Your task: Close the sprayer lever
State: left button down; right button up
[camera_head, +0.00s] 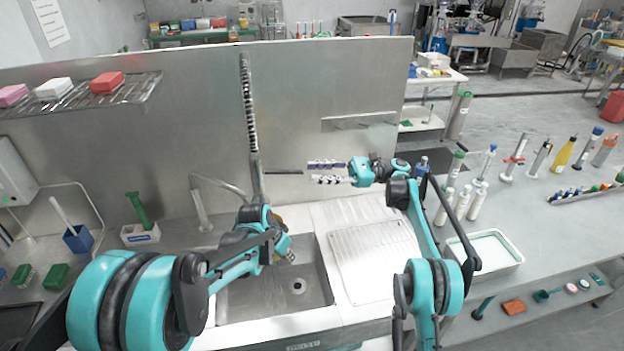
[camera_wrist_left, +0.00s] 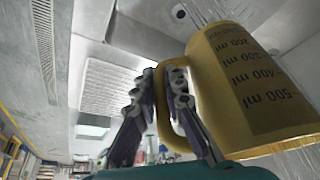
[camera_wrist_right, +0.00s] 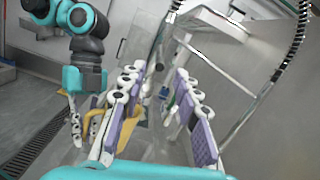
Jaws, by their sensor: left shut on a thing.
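My left gripper (camera_wrist_left: 162,75) is shut on the handle of a yellow measuring jug (camera_wrist_left: 235,90) with dark volume marks. In the head view my left gripper (camera_head: 284,250) is over the sink, and my arm hides the jug. Part of the jug (camera_wrist_right: 96,130) shows in the right wrist view. My right gripper (camera_head: 312,171) is open and empty, right of the sprayer's coiled hose (camera_head: 249,110). The coil (camera_wrist_right: 289,55) also shows in the right wrist view. I cannot make out the sprayer lever clearly.
The steel sink (camera_head: 250,298) lies below my left gripper, with a ribbed drainboard (camera_head: 375,255) to its right. A tap (camera_head: 202,212) stands behind the sink. A metal backsplash (camera_head: 170,100) rises behind. Bottles and a white tray (camera_head: 487,250) stand on the right counter.

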aim_at(284, 172)
jog(key=shift+f, duration=0.15)
grip_shut()
jog(key=s+d+f+m+t+y, duration=0.2)
jog(key=s+d+f+m+y, duration=0.15)
jog(key=f+m, duration=0.6)
jog(key=a+r+m, duration=0.1)
jog(key=a+r, duration=0.7)
jog(key=a, duration=0.1)
jog(key=shift+w+r+h, duration=0.15)
jog(key=shift+r+h, duration=0.05)
jog(key=shift+h, duration=0.15)
jog(key=shift+a+m, duration=0.1)
jog(key=shift+m, duration=0.15)
